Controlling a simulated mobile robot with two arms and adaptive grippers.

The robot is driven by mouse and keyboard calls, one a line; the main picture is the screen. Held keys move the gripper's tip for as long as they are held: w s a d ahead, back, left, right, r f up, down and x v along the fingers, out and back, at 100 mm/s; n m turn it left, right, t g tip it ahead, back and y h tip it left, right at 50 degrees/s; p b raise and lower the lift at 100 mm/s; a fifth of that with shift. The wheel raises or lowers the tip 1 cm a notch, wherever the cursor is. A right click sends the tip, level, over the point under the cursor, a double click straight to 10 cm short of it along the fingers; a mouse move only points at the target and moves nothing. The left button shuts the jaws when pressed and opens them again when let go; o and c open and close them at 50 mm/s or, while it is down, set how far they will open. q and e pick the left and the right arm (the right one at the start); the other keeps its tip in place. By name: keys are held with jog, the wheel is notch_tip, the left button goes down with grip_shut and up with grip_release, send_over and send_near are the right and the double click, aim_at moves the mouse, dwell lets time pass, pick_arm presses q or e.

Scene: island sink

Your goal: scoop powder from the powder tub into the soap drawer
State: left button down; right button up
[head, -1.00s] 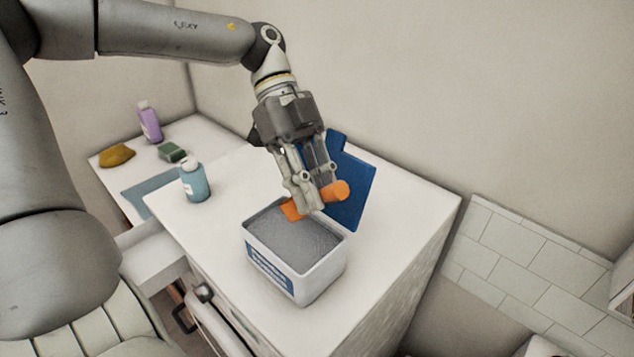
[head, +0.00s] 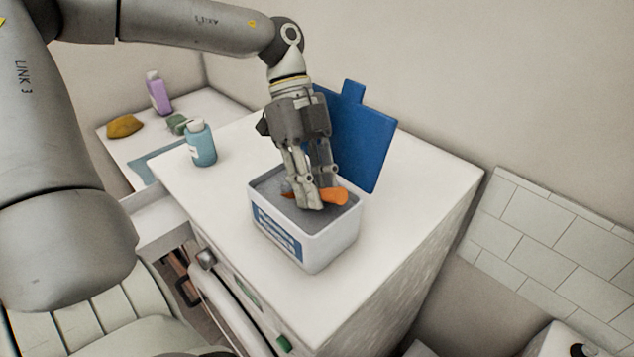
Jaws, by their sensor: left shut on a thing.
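The powder tub (head: 318,250) is a white box with a blue label, standing on the white machine top. Its blue lid (head: 358,140) stands open at the back. Grey powder (head: 268,186) fills much of the tub. My left gripper (head: 312,198) is shut on an orange scoop (head: 334,196) and points down inside the tub's opening. The scoop's front end is mostly hidden by the fingers and seems to be at the powder. The soap drawer (head: 165,220) appears to be the white drawer pulled out at the machine's left side; its inside is mostly hidden. My right gripper is not in view.
A blue bottle (head: 202,145) stands at the machine top's back left corner. On the counter behind are a purple bottle (head: 158,94), a yellow sponge (head: 125,126) and a green item (head: 177,123). The top's right part is clear.

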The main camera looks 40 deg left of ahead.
pick_arm(q)
jog(key=shift+y, duration=0.8)
jog(key=r+p, duration=0.1)
jog(key=r, duration=0.1)
jog(key=d+r+p, duration=0.1)
jog(key=r, duration=0.1)
jog(key=shift+s+p, duration=0.1)
jog(key=shift+p, duration=0.2)
jog(key=shift+s+d+r+y+b, duration=0.1)
jog(key=shift+d+r+y+b, duration=0.15)
jog(key=shift+y, duration=0.35)
jog(key=shift+d+r+t+y+b, duration=0.3)
jog(key=shift+d+y, duration=0.25)
jog(key=shift+y, duration=0.15)
jog(key=shift+d+r+n+y, duration=0.3)
jog(key=shift+d+r+y, duration=0.15)
jog(key=shift+d+y, duration=0.4)
notch_tip(320, 180, up, 2)
jog(key=shift+d+r+y+p, duration=0.15)
jog(key=shift+y+p, duration=0.1)
jog(key=shift+p, duration=0.2)
jog(key=shift+r+p, duration=0.3)
jog(key=shift+r, duration=0.35)
jog(key=shift+d+r, duration=0.2)
jog(key=shift+d, duration=0.1)
jog(key=shift+a, duration=0.2)
